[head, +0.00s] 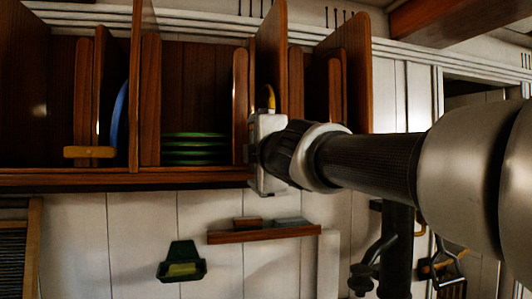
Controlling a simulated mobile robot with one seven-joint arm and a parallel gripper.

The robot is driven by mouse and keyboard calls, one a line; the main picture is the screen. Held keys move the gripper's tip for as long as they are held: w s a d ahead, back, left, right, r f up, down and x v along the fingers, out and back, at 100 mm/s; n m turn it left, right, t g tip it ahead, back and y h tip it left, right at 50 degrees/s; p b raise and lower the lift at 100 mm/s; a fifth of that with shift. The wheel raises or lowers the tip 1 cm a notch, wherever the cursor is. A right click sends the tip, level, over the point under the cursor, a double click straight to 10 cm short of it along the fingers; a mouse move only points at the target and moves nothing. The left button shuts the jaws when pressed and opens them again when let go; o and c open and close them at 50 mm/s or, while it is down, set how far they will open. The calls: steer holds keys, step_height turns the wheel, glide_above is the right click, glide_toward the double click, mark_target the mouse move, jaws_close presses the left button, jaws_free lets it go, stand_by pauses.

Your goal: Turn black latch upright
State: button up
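My gripper (266,152) is at the front of the wooden wall shelf, beside the upright divider right of the green plates. I see it from behind, and its white body and my dark arm hide the fingertips. A small yellow piece (268,97) shows just above it; I cannot tell what it belongs to. I cannot make out a black latch for certain; it may be hidden behind my gripper or arm. A yellowish wooden crossbar (90,152) lies level across the left compartment's front.
Below are a green wall holder (182,262) with a yellow block and a small wooden ledge (264,233). Dark metal fittings (372,265) are at lower right. Open doors stick out above.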

steer(key=p+v, duration=0.1)
steer(key=v, duration=1.6)
steer(key=shift+s, duration=0.2)
steer(key=shift+d+r, duration=0.1)
steer(key=s+d+f+m+g+h+p, duration=0.1)
steer(key=d+f+m+g+h, duration=0.15)
steer(key=d+f+m, duration=0.4)
steer(key=d+f+m+g+h, duration=0.2)
steer(key=d+f+m+h, duration=0.15)
steer(key=f, duration=0.65)
steer(key=s+d+f+m+g, duration=0.1)
steer(key=s+f+m+g, duration=0.2)
steer(key=s+f+m, duration=0.2)
steer(key=s+d+f+m+g+y, duration=0.1)
steer(key=s+f+m+g, duration=0.3)
steer(key=f, duration=0.8)
steer(key=s+m, duration=0.2)
steer(key=shift+s+f, duration=0.25)
steer(key=shift+s, duration=0.15)
